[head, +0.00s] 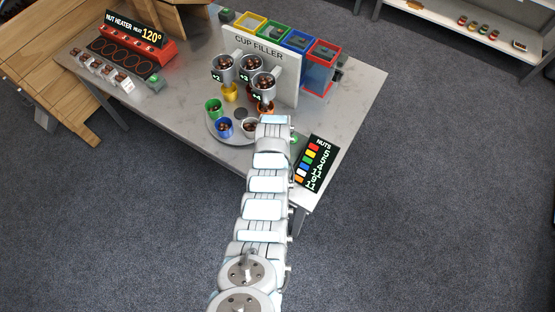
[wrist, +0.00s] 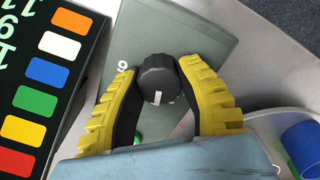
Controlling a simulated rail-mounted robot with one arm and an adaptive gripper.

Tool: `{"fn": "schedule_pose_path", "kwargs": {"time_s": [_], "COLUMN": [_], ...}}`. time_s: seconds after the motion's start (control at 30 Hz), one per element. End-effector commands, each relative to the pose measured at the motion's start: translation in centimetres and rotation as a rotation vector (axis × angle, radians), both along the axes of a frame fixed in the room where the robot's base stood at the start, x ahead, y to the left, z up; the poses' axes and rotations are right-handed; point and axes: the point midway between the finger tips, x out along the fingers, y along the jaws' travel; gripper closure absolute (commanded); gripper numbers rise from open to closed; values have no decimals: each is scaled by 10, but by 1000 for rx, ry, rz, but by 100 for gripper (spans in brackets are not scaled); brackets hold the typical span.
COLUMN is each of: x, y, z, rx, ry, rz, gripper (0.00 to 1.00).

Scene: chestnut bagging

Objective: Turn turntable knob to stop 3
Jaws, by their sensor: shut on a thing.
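The black turntable knob (wrist: 157,78) with a white pointer mark sits on a grey-green plate (wrist: 190,32) in the wrist view. A white digit that looks like 6 or 9 is printed left of the knob; other stop numbers are hidden. My gripper (wrist: 158,80) has its two yellow ribbed fingers on either side of the knob, shut on it. In the head view my arm covers the knob. The round turntable (head: 212,127) carries several coloured cups, among them a green cup (head: 214,108), a blue cup (head: 224,127) and a white cup (head: 250,127), with nuts in them.
The nuts board (head: 315,163) stands right of my gripper, and close on the left in the wrist view (wrist: 45,75). The cup filler (head: 262,60) rises behind the turntable. The nut heater (head: 130,45) is at the table's far left.

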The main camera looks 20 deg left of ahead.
Motion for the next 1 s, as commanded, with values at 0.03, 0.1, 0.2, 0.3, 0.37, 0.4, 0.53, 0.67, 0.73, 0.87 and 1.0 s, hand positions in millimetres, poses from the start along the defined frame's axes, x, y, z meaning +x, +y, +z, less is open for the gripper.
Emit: {"fn": "schedule_pose_path", "kwargs": {"time_s": [0.03, 0.1, 0.2, 0.3, 0.37, 0.4, 0.53, 0.67, 0.73, 0.87, 1.0], "x": [-1, -1, -1, 0, 0, 0, 0, 0, 1, 0, 0], "y": [0, 0, 0, 0, 0, 0, 0, 0, 0, 0, 1], "z": [-1, -1, -1, -1, -1, -1, 0, 4, 8, 18, 31], "rx": [-1, 0, 0, 0, 0, 0, 0, 1, 1, 0, 1], "ry": [1, 1, 1, 1, 0, 0, 0, -1, -2, -2, -4], "rz": [0, -1, -1, -1, -1, -1, -1, -1, -1, -1, -1], "gripper": [99, 60, 31, 31, 31, 31, 31, 31, 31, 31, 31]}}
